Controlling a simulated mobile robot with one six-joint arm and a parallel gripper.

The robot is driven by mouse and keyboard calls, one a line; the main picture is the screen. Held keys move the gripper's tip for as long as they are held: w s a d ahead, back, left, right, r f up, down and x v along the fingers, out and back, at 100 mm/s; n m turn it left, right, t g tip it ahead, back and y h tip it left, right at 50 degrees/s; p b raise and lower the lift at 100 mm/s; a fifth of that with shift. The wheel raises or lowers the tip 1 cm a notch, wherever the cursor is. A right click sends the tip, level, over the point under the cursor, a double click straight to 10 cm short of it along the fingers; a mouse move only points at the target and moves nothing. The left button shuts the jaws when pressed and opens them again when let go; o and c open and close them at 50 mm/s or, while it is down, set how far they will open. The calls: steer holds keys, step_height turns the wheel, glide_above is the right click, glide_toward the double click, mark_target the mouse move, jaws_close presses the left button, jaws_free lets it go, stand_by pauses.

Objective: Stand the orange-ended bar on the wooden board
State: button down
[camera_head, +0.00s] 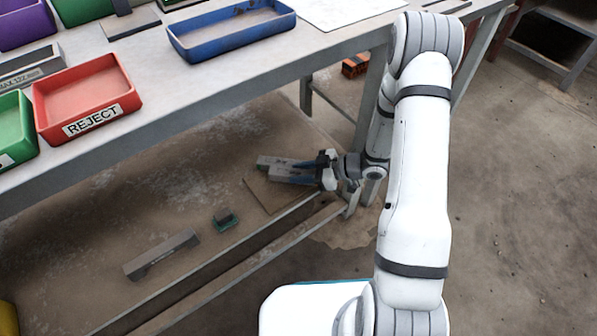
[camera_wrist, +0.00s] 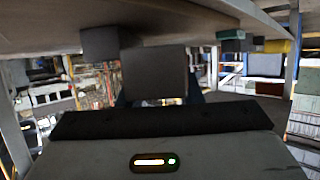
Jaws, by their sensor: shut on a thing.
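My gripper (camera_head: 318,169) is low over the shelf under the bench, with blue fingertips pointing left. It is shut on a grey bar (camera_head: 291,177); the near end of this bar also shows as a grey block in the wrist view (camera_wrist: 155,74). The bar lies roughly level, over or on the wooden board (camera_head: 262,195); I cannot tell whether it touches. No orange end shows on it. A second grey bar (camera_head: 268,161) is just behind it and shows as a dark block in the wrist view (camera_wrist: 104,41).
Another grey bar (camera_head: 162,254) and a small green item (camera_head: 225,218) lie left on the lower shelf. The bench top with a red reject tray (camera_head: 86,98) and blue tray (camera_head: 231,29) overhangs. An orange object (camera_head: 355,65) lies behind. A bench leg stands near my wrist.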

steer(key=shift+f+b, duration=0.3)
steer(key=shift+f, duration=0.35)
steer(key=shift+f+b, duration=0.3)
steer(key=shift+f, duration=0.25)
steer(key=c, duration=0.9)
jaws_free()
steer(key=shift+s, duration=0.1)
